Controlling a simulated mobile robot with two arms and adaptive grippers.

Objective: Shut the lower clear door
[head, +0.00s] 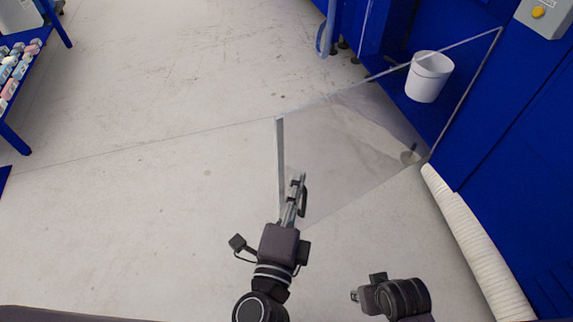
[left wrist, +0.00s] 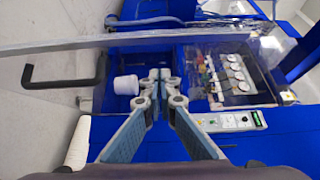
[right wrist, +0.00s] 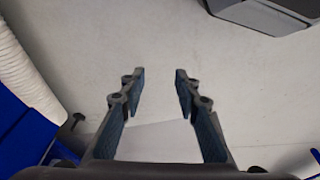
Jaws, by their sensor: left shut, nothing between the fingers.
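The lower clear door (head: 345,150) stands open, swung out over the floor from the blue machine on the right. Its grey free edge (head: 281,165) points toward the left of the head view. A black handle (left wrist: 65,68) on the door shows in the left wrist view. My left gripper (head: 299,178) is shut and empty, close to the free edge and handle; I cannot tell whether it touches the door. Its closed fingertips (left wrist: 160,75) also show in the left wrist view. My right gripper (right wrist: 160,75) is open and empty above the floor, away from the door.
A white bucket (head: 428,78) stands in the machine's lower opening. A ribbed white hose (head: 475,240) runs along the floor at right. A control box (head: 545,15) is at the upper right. A blue table (head: 55,25) stands far left. The floor left of the door is clear.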

